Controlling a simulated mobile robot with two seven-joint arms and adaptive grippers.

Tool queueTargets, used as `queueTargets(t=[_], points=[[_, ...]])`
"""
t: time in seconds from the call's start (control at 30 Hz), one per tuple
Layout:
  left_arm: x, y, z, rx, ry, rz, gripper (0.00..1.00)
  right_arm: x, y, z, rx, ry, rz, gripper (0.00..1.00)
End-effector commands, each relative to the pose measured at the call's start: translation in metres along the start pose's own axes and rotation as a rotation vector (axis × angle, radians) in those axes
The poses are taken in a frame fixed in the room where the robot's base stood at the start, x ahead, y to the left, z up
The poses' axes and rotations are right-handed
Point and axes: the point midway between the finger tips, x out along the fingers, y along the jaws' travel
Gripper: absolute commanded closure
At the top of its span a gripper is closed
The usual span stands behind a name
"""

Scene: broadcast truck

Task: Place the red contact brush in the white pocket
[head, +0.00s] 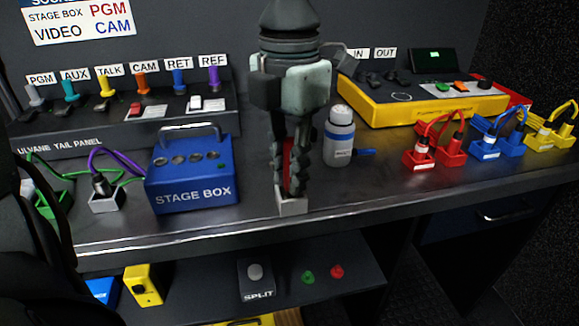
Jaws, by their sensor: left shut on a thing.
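My left gripper (291,172) reaches down from the top middle of the head view, fingers pointing down. It is shut on a red thing, which I take for the red contact brush (287,180); only a narrow strip shows between the dark fingers. The small white pocket (293,207) stands at the table's front edge, directly below the fingertips. The brush's lower end is at the pocket's opening. The fingers hide much of it, and I cannot tell how deep it sits. My right gripper is not in view.
A blue stage box (192,178) stands close left of the gripper, and a white bottle (340,137) close right. Red (420,158), blue (485,150) and yellow (545,140) cable holders stand farther right. The tail panel (75,140) is at back left. Bare tabletop lies front right.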

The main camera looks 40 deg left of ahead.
Motion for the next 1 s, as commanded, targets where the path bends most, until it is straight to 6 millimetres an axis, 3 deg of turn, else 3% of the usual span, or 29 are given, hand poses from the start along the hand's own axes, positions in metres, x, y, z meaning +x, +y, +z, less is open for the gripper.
queueTargets(t=[0.3,0.33,0.47,0.87,0.93,1.0], points=[[0.004,0.000,0.000,0.000,0.000,0.001,1.00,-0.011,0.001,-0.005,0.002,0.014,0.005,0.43],[0.003,0.000,0.000,0.000,0.000,0.001,0.79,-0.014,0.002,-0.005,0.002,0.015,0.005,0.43],[0.003,0.000,0.000,0.000,0.000,0.001,0.63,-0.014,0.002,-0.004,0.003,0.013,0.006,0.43],[-0.001,0.000,0.000,0.000,0.001,0.000,0.62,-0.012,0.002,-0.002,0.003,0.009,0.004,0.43],[-0.006,0.000,0.001,-0.001,-0.002,0.002,0.62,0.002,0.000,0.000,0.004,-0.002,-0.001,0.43],[-0.020,0.001,0.002,-0.002,-0.006,0.003,0.62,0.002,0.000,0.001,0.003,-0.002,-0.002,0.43]])
